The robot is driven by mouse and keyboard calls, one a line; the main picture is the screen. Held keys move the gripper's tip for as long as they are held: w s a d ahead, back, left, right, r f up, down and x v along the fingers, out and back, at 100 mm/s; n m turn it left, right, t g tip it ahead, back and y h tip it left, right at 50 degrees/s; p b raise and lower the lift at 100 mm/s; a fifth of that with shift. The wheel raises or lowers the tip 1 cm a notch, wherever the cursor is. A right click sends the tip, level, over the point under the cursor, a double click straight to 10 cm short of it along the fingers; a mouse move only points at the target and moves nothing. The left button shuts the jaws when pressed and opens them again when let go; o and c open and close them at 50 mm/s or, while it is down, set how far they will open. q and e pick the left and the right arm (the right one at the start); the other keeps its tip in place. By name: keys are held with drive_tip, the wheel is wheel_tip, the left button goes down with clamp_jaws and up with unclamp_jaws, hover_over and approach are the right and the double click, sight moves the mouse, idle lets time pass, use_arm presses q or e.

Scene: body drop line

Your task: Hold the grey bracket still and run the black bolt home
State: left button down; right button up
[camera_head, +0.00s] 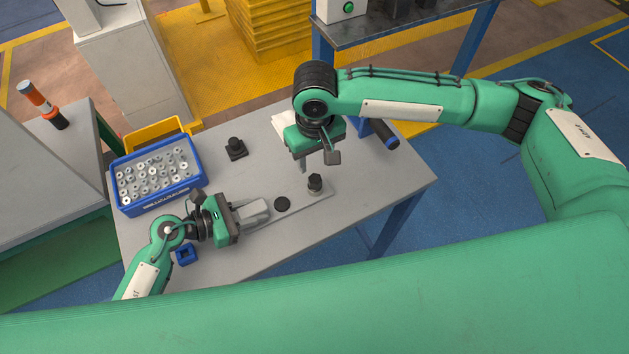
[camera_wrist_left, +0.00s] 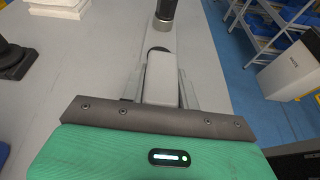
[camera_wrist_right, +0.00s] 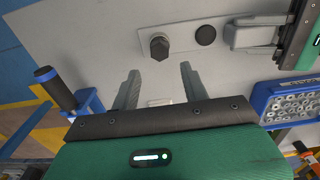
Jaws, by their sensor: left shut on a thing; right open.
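The grey bracket (camera_head: 321,191) lies flat on the table. The black bolt (camera_head: 315,180) stands upright at its right end; its hex head shows in the right wrist view (camera_wrist_right: 160,46). How deep it sits I cannot tell. A flat black disc (camera_head: 282,204) lies between the bolt and my left gripper (camera_head: 250,214). That gripper is shut on the bracket's raised grey block, which shows between its fingers in the left wrist view (camera_wrist_left: 162,78). My right gripper (camera_head: 317,162) is open and empty, just behind the bolt and apart from it. Its spread fingers show in the right wrist view (camera_wrist_right: 160,72).
A blue bin (camera_head: 154,206) of metal parts stands at the table's left, a yellow bin (camera_head: 152,132) behind it. A black fixture (camera_head: 235,148) sits at the back. A small blue square part (camera_head: 186,254) lies near the front. A dark cylinder (camera_head: 385,134) is at the right edge.

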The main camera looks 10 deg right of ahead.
sight(315, 179)
drive_tip(key=shift+f, duration=4.25)
drive_tip(key=shift+c, duration=0.4)
clamp_jaws()
drive_tip(key=shift+c, duration=0.2)
unclamp_jaws()
drive_tip(key=n, duration=1.2)
drive_tip(key=shift+n, duration=0.3)
clamp_jaws()
